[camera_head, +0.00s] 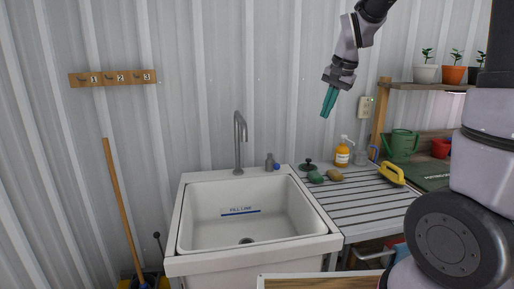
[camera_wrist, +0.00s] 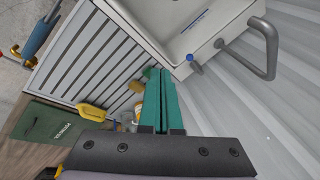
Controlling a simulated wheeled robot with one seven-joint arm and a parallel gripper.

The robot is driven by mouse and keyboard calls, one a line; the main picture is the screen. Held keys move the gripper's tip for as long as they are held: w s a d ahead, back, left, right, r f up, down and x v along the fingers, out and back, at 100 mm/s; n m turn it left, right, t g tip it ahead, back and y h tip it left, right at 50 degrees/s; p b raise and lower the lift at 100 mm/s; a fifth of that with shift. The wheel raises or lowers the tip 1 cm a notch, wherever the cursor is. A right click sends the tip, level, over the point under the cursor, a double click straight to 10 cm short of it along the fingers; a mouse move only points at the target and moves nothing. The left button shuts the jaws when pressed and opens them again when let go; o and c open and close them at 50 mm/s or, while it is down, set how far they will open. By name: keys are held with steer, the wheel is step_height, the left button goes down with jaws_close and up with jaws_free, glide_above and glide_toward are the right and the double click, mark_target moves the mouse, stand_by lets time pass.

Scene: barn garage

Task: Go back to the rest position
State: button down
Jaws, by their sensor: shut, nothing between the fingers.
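My gripper (camera_head: 329,101) hangs in the air above the right side of the sink area, in front of the corrugated wall. Its teal fingers point down and are closed together with nothing between them. In the wrist view the shut fingers (camera_wrist: 160,98) show at the middle, over the edge between the drainboard and the sink. The gripper touches nothing in view.
Below are a white sink (camera_head: 190,220) with a grey faucet (camera_head: 239,140) and a slatted drainboard (camera_head: 350,200). Potted plants (camera_head: 425,73) sit on a shelf.

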steer(key=s+d+r+n+t, duration=0.1)
steer(key=s+d+r, duration=0.1)
steer(key=s, duration=0.8)
steer(key=s+d+r+n+t, duration=0.1)
steer(key=s+r, duration=0.4)
steer(key=s, duration=0.6)
steer(key=shift+d+n+t, duration=0.4)
steer(key=shift+d+t, duration=0.15)
steer(key=shift+t, duration=0.15)
steer(key=shift+r, duration=0.1)
